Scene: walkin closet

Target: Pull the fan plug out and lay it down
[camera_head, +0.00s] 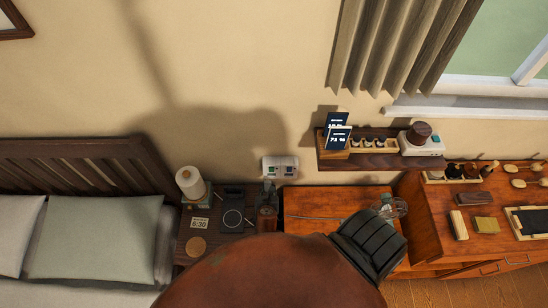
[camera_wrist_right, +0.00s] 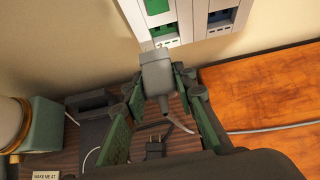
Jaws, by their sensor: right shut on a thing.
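The grey fan plug (camera_wrist_right: 157,74) is between the fingers of my right gripper (camera_wrist_right: 156,92), which is shut on it. Its cord hangs down from its lower end. The plug is at the lower edge of the white wall outlet (camera_wrist_right: 172,30); I cannot tell whether its prongs are still in the socket. In the head view my right gripper (camera_head: 268,196) is below the outlet (camera_head: 280,167). What looks like the small fan (camera_head: 399,207) stands on the orange wooden top, partly hidden by my arm. My left gripper is not in view.
A second, black plug (camera_wrist_right: 155,149) lies on the dark nightstand below. The nightstand also carries a lamp (camera_head: 191,184), a clock (camera_head: 199,223) and a dark tray (camera_head: 232,217). The orange wooden top (camera_head: 310,202) is mostly bare, crossed by a thin cable. A wall shelf (camera_head: 372,160) hangs to the right.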

